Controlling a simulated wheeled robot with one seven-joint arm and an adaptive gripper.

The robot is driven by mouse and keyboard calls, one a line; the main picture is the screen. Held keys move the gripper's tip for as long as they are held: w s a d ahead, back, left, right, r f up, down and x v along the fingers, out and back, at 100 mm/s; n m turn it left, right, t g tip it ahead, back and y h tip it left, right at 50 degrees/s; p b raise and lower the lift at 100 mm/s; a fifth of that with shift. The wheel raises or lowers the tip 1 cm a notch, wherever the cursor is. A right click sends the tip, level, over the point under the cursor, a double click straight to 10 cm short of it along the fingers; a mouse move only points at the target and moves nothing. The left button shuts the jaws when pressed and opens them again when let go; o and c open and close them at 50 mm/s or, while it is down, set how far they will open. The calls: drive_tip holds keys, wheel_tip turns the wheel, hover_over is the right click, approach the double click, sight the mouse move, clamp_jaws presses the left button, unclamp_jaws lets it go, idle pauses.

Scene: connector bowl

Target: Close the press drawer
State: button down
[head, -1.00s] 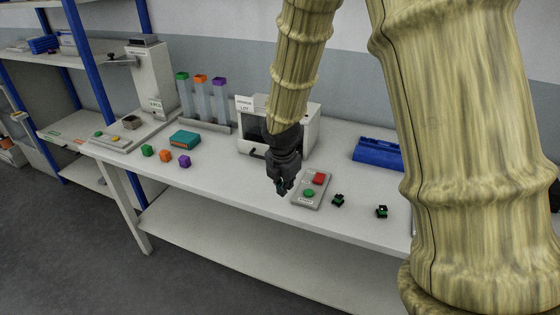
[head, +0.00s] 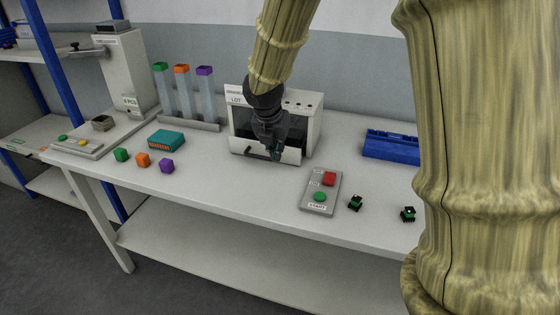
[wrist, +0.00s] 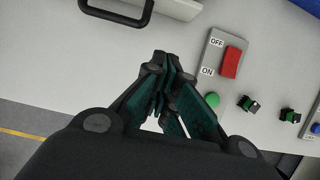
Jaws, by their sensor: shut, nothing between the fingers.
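The white press (head: 314,122) stands at the back middle of the bench, with a dark window in its front. Its drawer (head: 292,156) is a low white front with a black bar handle (head: 258,154). How far the drawer stands out is hard to tell. My gripper (head: 276,154) is shut and empty, in front of the press and over the right part of the drawer front, which it partly hides. In the wrist view the handle (wrist: 118,14) lies at the top left, apart from my closed fingertips (wrist: 164,62).
A control box (head: 321,190) with red and green buttons lies at the right front, beside small black-green connectors (head: 355,203). A blue tray (head: 390,147) is at the back right. Coloured cubes (head: 142,159) and a teal box (head: 166,140) lie left. Bench in front of the drawer is clear.

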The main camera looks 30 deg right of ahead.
drive_tip(key=x, duration=0.9)
drive_tip(key=shift+w+f, duration=0.15)
drive_tip(key=shift+f, duration=0.25)
drive_tip(key=shift+w+d, duration=0.75)
drive_tip(key=shift+d, duration=0.05)
drive_tip(key=shift+w+d+p, duration=0.35)
drive_tip(key=shift+w+d, duration=0.2)
drive_tip(key=shift+d, duration=0.1)
